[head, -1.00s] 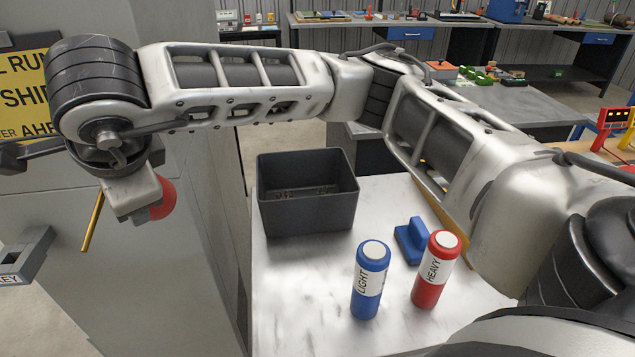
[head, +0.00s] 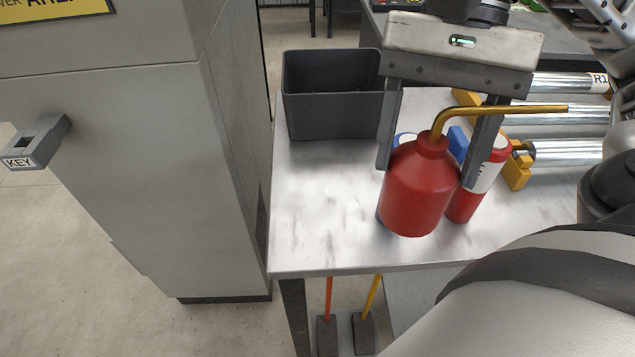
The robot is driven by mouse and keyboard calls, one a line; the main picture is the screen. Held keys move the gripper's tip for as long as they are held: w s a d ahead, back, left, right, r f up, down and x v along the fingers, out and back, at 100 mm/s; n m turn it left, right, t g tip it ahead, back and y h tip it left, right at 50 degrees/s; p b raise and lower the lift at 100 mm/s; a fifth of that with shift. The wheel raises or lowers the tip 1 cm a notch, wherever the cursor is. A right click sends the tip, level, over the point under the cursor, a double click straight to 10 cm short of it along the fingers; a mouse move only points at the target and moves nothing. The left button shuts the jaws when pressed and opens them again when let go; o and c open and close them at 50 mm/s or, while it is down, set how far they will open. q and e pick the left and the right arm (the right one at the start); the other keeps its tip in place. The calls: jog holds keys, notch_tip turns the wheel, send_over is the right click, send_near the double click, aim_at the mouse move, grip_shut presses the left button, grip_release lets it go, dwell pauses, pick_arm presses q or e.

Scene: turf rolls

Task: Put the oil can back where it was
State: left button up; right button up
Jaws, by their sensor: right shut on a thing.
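The red oil can (head: 416,192) with its bent brass spout hangs upright between the fingers of my right gripper (head: 430,172), which is shut on it. The can is in front of the two cylinders in the head view. I cannot tell how high it is above the white table (head: 320,215). My left gripper is not in view.
The red cylinder (head: 482,180) and a blue one (head: 402,140) are largely hidden behind the can. A dark bin (head: 333,105) stands at the back left of the table. Metal rollers (head: 560,152) lie to the right. A grey cabinet (head: 130,150) stands left. The table's front left is clear.

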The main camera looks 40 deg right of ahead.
jog(key=shift+w+a+f+p, duration=0.55)
jog(key=shift+w+a+f, duration=0.1)
jog(key=shift+w+f, duration=1.4)
jog(key=shift+w+a+f+p, duration=0.55)
jog(key=shift+w+a+f, duration=0.05)
jog(key=shift+w+f, duration=1.45)
jog(key=shift+w+a+f+p, duration=0.55)
jog(key=shift+w+a+f, duration=0.1)
jog(key=shift+w+f, duration=1.35)
jog(key=o, duration=1.3)
jog(key=shift+s, duration=0.15)
jog(key=b+v, duration=0.1)
jog(key=v, duration=1.1)
